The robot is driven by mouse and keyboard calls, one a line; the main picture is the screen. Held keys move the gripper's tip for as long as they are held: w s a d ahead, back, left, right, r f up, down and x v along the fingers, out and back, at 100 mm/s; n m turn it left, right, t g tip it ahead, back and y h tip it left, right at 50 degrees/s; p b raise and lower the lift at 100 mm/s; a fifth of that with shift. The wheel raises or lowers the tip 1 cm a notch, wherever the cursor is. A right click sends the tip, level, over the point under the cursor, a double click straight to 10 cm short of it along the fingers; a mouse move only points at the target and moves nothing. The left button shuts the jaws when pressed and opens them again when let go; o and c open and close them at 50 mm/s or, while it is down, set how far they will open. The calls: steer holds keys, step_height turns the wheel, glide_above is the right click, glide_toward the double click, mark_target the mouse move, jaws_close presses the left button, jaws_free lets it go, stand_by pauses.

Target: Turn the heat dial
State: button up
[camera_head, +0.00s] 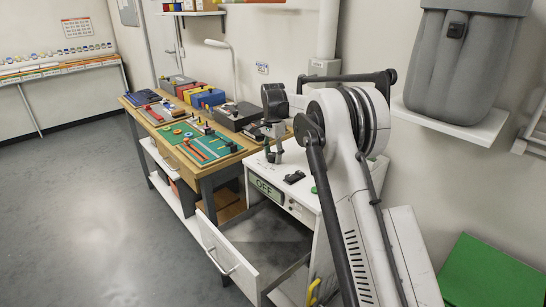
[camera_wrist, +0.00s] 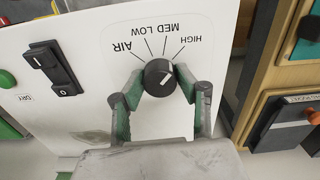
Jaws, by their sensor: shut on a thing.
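The heat dial (camera_wrist: 157,78) is a round black knob on a white panel in the wrist view, with the labels AIR, MED, LOW and HIGH around it. Its white pointer slants up and right, on the HIGH side. My gripper (camera_wrist: 160,88) has its green-padded fingers on both sides of the dial and is shut on it. In the head view, my gripper (camera_head: 275,154) is over the top of the white machine (camera_head: 258,166). The dial cannot be made out there. The machine's display (camera_head: 265,188) reads OFF.
A black rocker switch (camera_wrist: 54,68) and a green button (camera_wrist: 7,78) are left of the dial in the wrist view. An open drawer (camera_head: 228,258) juts from the machine's front. A workbench (camera_head: 203,170) with several boxes and boards adjoins it.

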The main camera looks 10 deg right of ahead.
mark_target(273, 154)
steer(key=shift+m, duration=0.5)
steer(key=o, duration=1.1)
steer(key=shift+r, duration=0.15)
step_height(273, 154, up, 12)
steer(key=shift+f, duration=0.1)
